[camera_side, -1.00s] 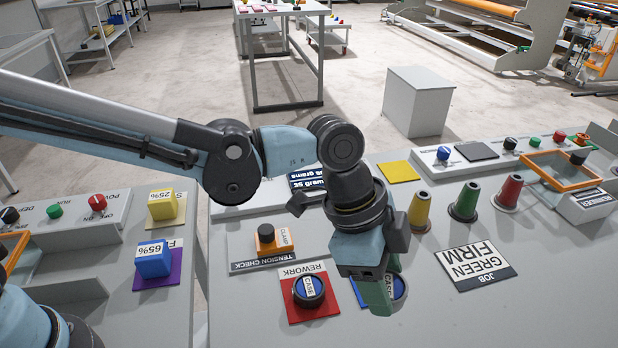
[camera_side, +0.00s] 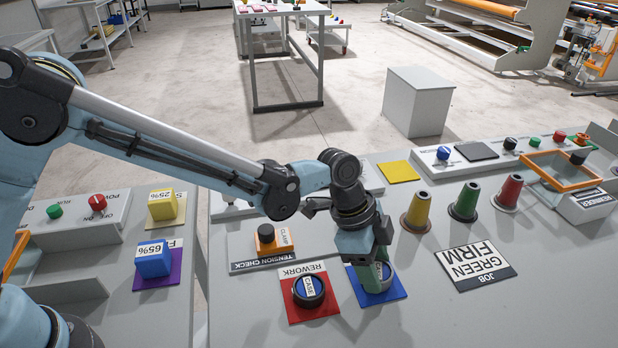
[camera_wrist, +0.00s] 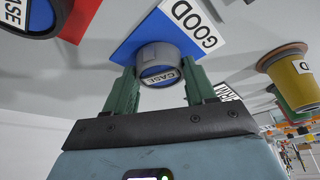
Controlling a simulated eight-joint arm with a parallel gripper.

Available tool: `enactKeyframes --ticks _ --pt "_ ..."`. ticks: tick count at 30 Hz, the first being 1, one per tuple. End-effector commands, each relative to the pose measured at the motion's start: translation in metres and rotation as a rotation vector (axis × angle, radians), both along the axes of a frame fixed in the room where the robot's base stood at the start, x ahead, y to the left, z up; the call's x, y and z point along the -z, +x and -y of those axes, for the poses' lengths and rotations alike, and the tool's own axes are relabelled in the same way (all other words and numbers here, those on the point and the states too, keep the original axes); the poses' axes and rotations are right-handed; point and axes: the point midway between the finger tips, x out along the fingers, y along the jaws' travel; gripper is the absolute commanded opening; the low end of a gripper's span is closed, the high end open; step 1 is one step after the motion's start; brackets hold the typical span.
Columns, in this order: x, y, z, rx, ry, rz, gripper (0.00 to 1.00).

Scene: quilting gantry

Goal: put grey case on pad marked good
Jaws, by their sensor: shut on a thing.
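The grey case (camera_wrist: 172,53) is a short grey cylinder with a blue CASE label on its face. My gripper (camera_wrist: 162,88) has its green fingers on both sides of it and is shut on it. In the side view my gripper (camera_side: 378,274) is over the blue pad (camera_side: 372,297), and its fingers hide most of the case. In the wrist view the blue pad (camera_wrist: 128,42) carries the GOOD label (camera_wrist: 196,25). The case appears upright at the pad, but I cannot tell whether it touches it.
A dark case with a blue label (camera_side: 308,290) sits on the red REWORK pad (camera_side: 320,309) just left. Yellow (camera_side: 418,213), green (camera_side: 464,203) and red (camera_side: 508,193) cones stand right.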

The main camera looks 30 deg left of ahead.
Motion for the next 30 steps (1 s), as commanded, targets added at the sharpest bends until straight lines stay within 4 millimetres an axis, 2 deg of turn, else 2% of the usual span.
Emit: enactKeyframes --ticks 10,11,15,24,30 --pt "0.003 0.0 0.0 0.0 0.0 0.0 0.25" --pt "0.003 0.0 0.0 0.0 0.0 0.0 0.6" --pt "0.003 0.0 0.0 0.0 0.0 0.0 0.81" --pt "0.001 0.0 0.0 0.0 0.0 0.0 0.81" --pt "-0.015 -0.001 -0.006 -0.001 0.0 0.0 0.81"
